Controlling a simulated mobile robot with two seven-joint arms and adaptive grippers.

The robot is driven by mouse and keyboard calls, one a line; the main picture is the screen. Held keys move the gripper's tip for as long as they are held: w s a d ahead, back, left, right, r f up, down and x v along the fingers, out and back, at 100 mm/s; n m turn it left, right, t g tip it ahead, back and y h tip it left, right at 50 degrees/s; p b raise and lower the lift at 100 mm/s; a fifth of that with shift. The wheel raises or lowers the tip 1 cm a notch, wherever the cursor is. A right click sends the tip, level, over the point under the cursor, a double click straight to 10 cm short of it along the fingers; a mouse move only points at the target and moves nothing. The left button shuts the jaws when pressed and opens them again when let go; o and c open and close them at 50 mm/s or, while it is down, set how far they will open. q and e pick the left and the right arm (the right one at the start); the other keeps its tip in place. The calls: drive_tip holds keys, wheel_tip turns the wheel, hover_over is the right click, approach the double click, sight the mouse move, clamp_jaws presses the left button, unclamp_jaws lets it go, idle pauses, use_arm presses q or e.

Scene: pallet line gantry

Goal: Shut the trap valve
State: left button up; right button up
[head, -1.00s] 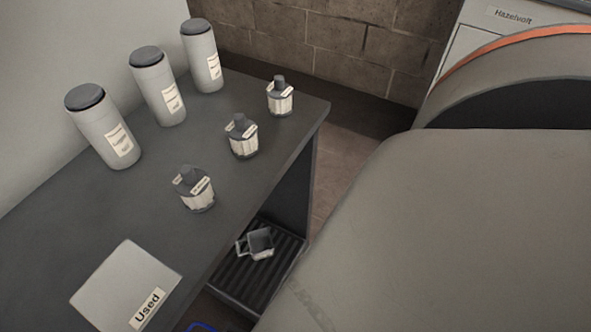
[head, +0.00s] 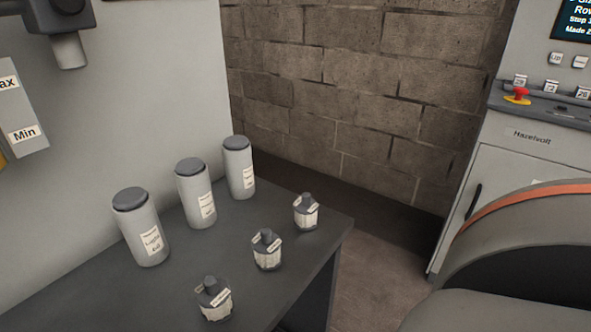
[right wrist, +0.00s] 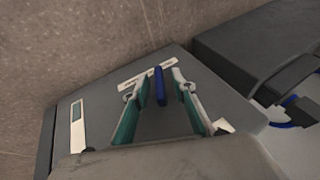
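In the right wrist view, a blue bar-like handle (right wrist: 160,86) stands out from a grey panel beside a pale label too small to read. I cannot tell for sure that it is the trap valve's handle. My right gripper (right wrist: 155,84) is open, its two teal fingers on either side of the blue handle. I cannot tell whether they touch it. No valve that I can identify shows in the head view. My left gripper is in neither current view.
Grey lidded canisters (head: 195,195) and small dark-topped bottles (head: 267,250) stand on a dark bench (head: 190,282). A box marked Min (head: 25,134) is on the left wall. A Hazelvolt cabinet (head: 515,170) with a red button (head: 519,95) stands right. A dark box (right wrist: 255,50) adjoins the panel.

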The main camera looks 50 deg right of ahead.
drive_tip(key=shift+d, duration=0.15)
drive_tip(key=shift+d+r, duration=0.35)
drive_tip(key=shift+r, duration=0.15)
drive_tip(key=v, duration=1)
drive_tip(key=shift+s+r, duration=0.35)
drive_tip(key=shift+w+a, duration=0.1)
